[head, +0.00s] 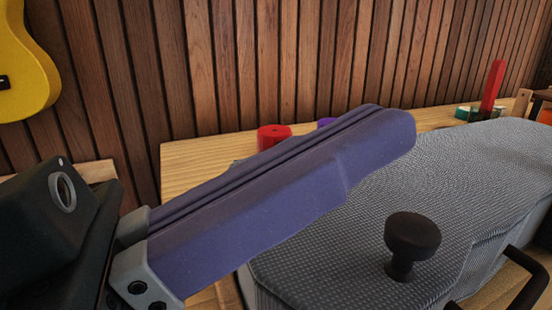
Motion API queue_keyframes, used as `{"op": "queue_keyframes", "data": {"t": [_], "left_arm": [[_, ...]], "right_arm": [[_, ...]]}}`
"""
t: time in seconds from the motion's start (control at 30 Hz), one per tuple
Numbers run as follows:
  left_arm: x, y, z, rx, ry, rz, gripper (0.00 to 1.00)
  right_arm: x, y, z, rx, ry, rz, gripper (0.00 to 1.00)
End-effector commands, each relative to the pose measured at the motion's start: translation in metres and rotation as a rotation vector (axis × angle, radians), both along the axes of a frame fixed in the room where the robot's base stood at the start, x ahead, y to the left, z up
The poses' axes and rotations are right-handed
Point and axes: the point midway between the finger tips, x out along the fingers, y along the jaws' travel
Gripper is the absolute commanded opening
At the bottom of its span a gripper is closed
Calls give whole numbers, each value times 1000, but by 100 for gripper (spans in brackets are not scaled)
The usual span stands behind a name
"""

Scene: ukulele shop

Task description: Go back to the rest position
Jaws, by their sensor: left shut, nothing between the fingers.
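My left gripper (398,130) reaches in from the left, with its long purple fingers shut together and nothing between them. Its fingers slant up to the right, in front of a grey textured case (470,185). They hide part of the case and of the wooden surface behind it. I cannot tell how far above the case they are. My right gripper is not in view.
A black knob (412,238) and a black handle (527,275) show at the case's front. A red cylinder (273,135) stands on the wooden surface (195,155); a purple thing (326,122) is mostly hidden. A red upright bar (491,88) stands back right. A yellow ukulele (25,70) hangs left.

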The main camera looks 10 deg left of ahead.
Motion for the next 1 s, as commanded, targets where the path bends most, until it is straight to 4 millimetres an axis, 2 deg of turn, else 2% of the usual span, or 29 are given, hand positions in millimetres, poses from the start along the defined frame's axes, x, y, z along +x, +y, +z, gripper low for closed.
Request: {"op": "queue_keyframes", "data": {"t": [0.03, 0.2, 0.37, 0.47, 0.57, 0.63, 0.73, 0.87, 1.0], "left_arm": [[-8, 10, -8, 6, 5, -2, 0], [-24, 34, -17, 3, 3, -1, 0], [-31, 44, -18, 4, 3, 2, 0], [-27, 41, -7, 42, 24, 21, 0], [-15, 33, 11, 140, 83, 72, 0], [-3, 30, 23, 242, 153, 130, 0], [12, 38, 35, 402, 289, 230, 0], [16, 68, 42, 600, 516, 363, 0], [-5, 109, 46, 768, 793, 474, 0]], "right_arm": [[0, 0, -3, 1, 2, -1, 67], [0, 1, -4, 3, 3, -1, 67], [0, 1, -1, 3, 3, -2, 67], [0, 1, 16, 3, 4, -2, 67], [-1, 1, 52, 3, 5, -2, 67], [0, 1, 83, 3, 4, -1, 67], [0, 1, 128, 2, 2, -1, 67], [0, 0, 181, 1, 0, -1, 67], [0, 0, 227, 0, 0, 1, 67]]}}
